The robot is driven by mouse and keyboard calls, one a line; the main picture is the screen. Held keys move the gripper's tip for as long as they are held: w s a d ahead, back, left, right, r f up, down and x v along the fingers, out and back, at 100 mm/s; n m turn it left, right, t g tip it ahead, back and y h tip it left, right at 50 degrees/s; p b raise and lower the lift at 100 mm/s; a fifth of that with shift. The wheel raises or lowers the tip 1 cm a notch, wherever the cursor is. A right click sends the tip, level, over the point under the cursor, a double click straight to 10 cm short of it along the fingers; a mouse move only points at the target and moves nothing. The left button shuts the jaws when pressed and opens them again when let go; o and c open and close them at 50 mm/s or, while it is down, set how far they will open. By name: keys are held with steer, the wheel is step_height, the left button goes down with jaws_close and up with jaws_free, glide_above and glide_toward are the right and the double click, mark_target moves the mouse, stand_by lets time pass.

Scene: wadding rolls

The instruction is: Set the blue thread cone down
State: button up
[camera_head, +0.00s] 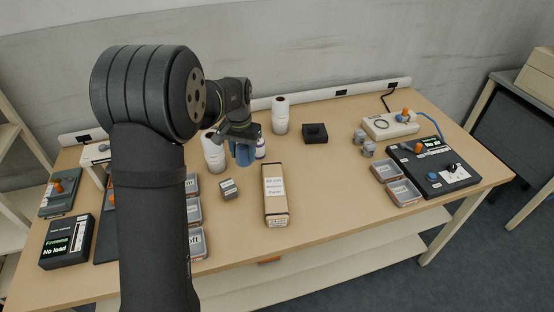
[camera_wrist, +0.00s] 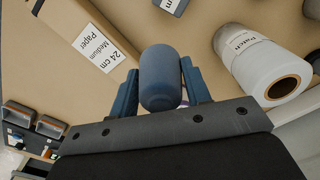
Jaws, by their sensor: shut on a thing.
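The blue thread cone (camera_wrist: 163,78) is between the two fingers of my gripper (camera_wrist: 161,88) in the wrist view, its rounded end facing the camera. My gripper (camera_head: 243,150) is shut on it. In the head view the blue cone (camera_head: 244,156) shows under the gripper, above the table's middle. It looks held above the tabletop (camera_head: 330,190), but the height of the gap is hard to tell. Part of the cone is hidden by the fingers.
A carton (camera_head: 275,200) labelled medium paper lies right of the gripper. A white roll (camera_head: 213,152) stands left, another (camera_head: 280,115) behind. A small grey box (camera_head: 229,189) sits in front.

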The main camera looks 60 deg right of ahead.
steer(key=s+d+m, duration=0.2)
steer(key=s+d, duration=0.2)
steer(key=s, duration=0.4)
steer(key=w+f, duration=0.2)
steer(key=w, duration=0.1)
steer(key=w+f, duration=0.2)
steer(key=w, duration=0.2)
steer(key=w+d+f, duration=0.1)
steer(key=w+f, duration=0.1)
steer(key=w, duration=0.2)
steer(key=shift+d+f, duration=0.1)
steer(key=shift+f, duration=2.15)
steer(key=shift+f, duration=0.15)
steer(key=o, duration=1)
step_height(320, 180, up, 12)
steer(key=shift+r, duration=0.15)
steer(key=shift+c, duration=0.2)
